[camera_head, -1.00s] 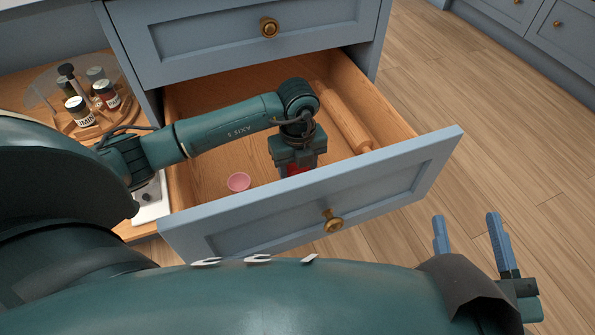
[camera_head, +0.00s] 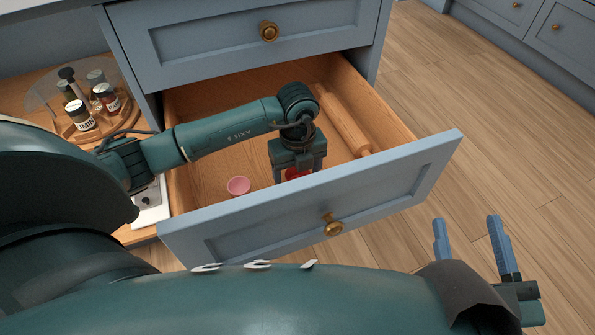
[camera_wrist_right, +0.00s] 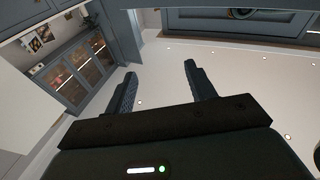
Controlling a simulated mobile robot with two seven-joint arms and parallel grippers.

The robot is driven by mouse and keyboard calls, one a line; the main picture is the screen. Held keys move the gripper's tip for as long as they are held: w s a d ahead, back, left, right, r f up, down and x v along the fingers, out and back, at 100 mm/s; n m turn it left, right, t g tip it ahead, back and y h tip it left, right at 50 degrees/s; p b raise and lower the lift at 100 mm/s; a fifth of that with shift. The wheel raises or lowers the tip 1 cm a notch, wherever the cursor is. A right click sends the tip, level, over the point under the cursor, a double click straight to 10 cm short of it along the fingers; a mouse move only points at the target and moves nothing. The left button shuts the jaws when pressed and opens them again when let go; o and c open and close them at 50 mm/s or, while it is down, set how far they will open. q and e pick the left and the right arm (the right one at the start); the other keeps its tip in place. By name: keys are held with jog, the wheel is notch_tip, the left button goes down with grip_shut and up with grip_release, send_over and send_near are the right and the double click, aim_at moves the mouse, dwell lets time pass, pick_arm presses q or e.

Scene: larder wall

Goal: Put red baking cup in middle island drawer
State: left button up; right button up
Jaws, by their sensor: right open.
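The middle drawer (camera_head: 385,192) is pulled open. My left gripper (camera_head: 297,176) points down into it from above, with its two fingers apart. The red baking cup (camera_head: 296,173) shows as a red patch between those fingers, and the front finger and drawer front partly cover it. I cannot tell whether the fingers touch the cup or whether it rests on the drawer floor. My right gripper (camera_head: 470,246) is open and empty, in front of the drawer at the lower right. Its spread fingers also show in the right wrist view (camera_wrist_right: 160,85).
A pink cup (camera_head: 238,186) stands in the drawer, left of my left gripper. A rolling pin (camera_head: 343,122) lies along the drawer's right side. A closed drawer (camera_head: 210,42) is above. Jars (camera_head: 82,112) stand on a round wooden tray at the left. The floor at right is clear.

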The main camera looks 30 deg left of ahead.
pick_arm(q)
notch_tip(320, 180, up, 6)
jog(key=shift+f+p, duration=0.25)
jog(key=shift+p, duration=0.85)
notch_tip(320, 180, up, 6)
jog(key=p, duration=0.2)
jog(key=shift+r, duration=0.25)
pick_arm(e)
jog(key=shift+s+d+f+n+g+h, duration=0.3)
jog(key=shift+d+n+g, duration=0.1)
jog(key=shift+d+n, duration=0.1)
jog(key=shift+w+r, duration=0.1)
